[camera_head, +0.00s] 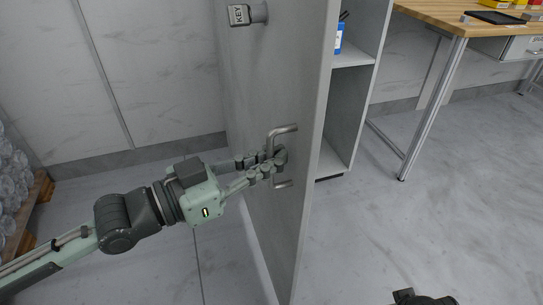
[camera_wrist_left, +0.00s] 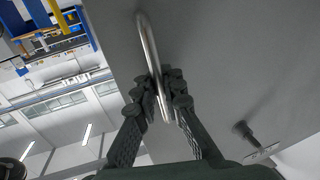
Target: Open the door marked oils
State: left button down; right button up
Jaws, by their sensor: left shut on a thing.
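The grey cabinet door (camera_head: 275,75) stands open, with shelves showing past its right edge. No oils label is readable on it. Its metal bar handle (camera_head: 283,129) also shows in the left wrist view (camera_wrist_left: 149,45). My left gripper (camera_head: 268,165) is shut on the handle, its fingers on either side of the bar; the wrist view shows the fingertips (camera_wrist_left: 164,95) close around it. A dark part at the bottom edge of the head view may be my right gripper (camera_head: 422,298); its fingers cannot be made out.
A blue container (camera_head: 339,38) stands on a cabinet shelf (camera_head: 352,59). A wooden-topped workbench (camera_head: 470,17) stands at the right. The floor (camera_head: 430,220) right of the door is clear.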

pick_arm(q)
jog(key=shift+d, duration=0.1)
pick_arm(e)
jog(key=shift+d+f, duration=0.1)
pick_arm(q)
jog(key=c, duration=1.6)
grip_release()
pick_arm(e)
jog(key=shift+s+d, duration=0.15)
jog(key=shift+d, duration=0.05)
jog(key=shift+s+a, duration=0.1)
pick_arm(q)
jog(key=shift+s+a+f, duration=0.1)
jog(key=shift+s+a, duration=0.15)
jog(key=shift+a, duration=0.15)
jog(key=v, duration=1.1)
